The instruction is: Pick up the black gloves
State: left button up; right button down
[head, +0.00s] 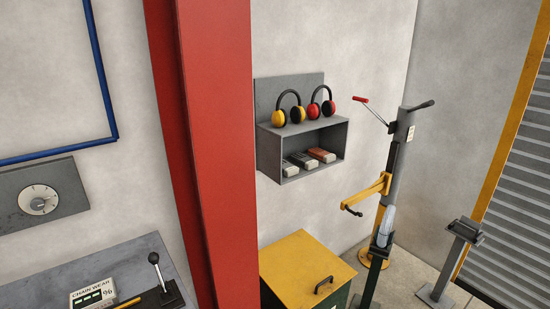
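I cannot make out any black gloves in the head view. A grey wall shelf (268,151) holds yellow earmuffs (279,117) and red earmuffs (314,110) on top. Inside it lie grey flat items (301,160) and a reddish-brown one (322,155), too small to identify surely. Neither of my grippers is in view.
A red column (215,150) stands left of the shelf. Below the shelf is a yellow-lidded box (300,265). A grey post (398,160) with a yellow bracket (368,193) stands right. A grey bench (110,262) with a black lever (157,270) is lower left.

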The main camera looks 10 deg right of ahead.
aim_at(308, 163)
jog(key=i+l+u, duration=0.1)
jog(key=l, duration=0.25)
jog(key=i+l+u, duration=0.15)
jog(key=l, duration=0.25)
jog(key=i+l+u, duration=0.1)
jog(key=l, duration=0.3)
jog(key=i+l+u, duration=0.1)
jog(key=l, duration=0.3)
jog(key=i+l+u, duration=0.15)
jog(key=l, duration=0.25)
